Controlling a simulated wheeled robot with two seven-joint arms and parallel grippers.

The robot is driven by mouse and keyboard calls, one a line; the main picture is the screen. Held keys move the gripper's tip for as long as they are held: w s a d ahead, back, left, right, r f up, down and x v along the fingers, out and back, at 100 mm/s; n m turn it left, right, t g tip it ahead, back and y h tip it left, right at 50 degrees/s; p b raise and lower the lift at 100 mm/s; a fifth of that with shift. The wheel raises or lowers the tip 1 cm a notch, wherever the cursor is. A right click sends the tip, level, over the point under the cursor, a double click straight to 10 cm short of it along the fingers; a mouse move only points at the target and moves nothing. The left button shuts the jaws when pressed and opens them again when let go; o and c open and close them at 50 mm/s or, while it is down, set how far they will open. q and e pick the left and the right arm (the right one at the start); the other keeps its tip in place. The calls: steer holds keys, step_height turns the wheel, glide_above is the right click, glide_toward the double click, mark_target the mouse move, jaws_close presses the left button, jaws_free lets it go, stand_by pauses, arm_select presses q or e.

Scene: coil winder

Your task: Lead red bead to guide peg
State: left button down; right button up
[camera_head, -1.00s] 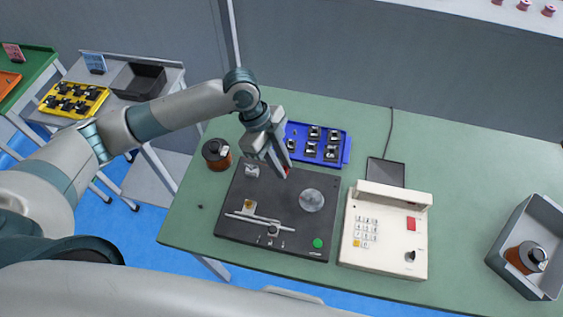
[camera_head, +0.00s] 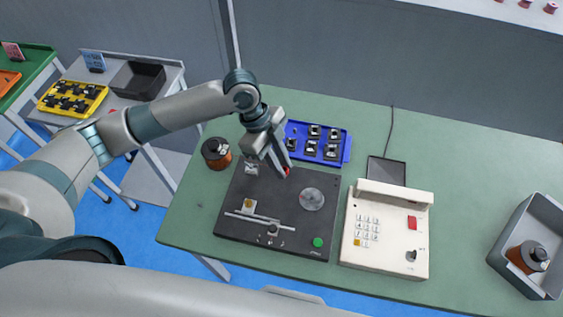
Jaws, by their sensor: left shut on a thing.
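My left gripper (camera_head: 285,171) is over the upper part of the black winder plate (camera_head: 230,222). It is shut on the small red bead (camera_head: 287,170), of which only a bit shows at the fingertips. Small metal fittings (camera_head: 251,169) stand on the plate's upper left. A slide rail with a metal block (camera_head: 249,205) lies on the lower left part of the plate. I cannot tell which small fitting is the guide peg. A round grey disc (camera_head: 312,199) sits on the plate's right side. My right gripper is not in view.
A copper wire spool (camera_head: 216,153) stands left of the plate. A blue tray (camera_head: 341,149) with several black parts lies behind it. A white keypad unit (camera_head: 384,251) is to the right. A grey bin (camera_head: 501,252) holding a spool is at the far right.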

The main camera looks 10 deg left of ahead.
arm_select(q)
steer(key=shift+f+b, duration=0.3)
steer(key=shift+f, duration=0.5)
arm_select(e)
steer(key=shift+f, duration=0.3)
arm_select(q)
steer(key=c, duration=1.5)
jaws_free()
steer(key=shift+c, duration=0.2)
steer(key=shift+r, duration=0.1)
steer(key=shift+w+a+r, duration=0.1)
steer(key=shift+a+r, duration=0.15)
steer(key=shift+r, duration=0.25)
steer(key=b+v, duration=0.3)
steer(key=v, duration=1.3)
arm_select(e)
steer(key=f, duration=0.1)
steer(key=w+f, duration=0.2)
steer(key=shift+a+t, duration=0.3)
arm_select(q)
steer(key=shift+a, duration=0.1)
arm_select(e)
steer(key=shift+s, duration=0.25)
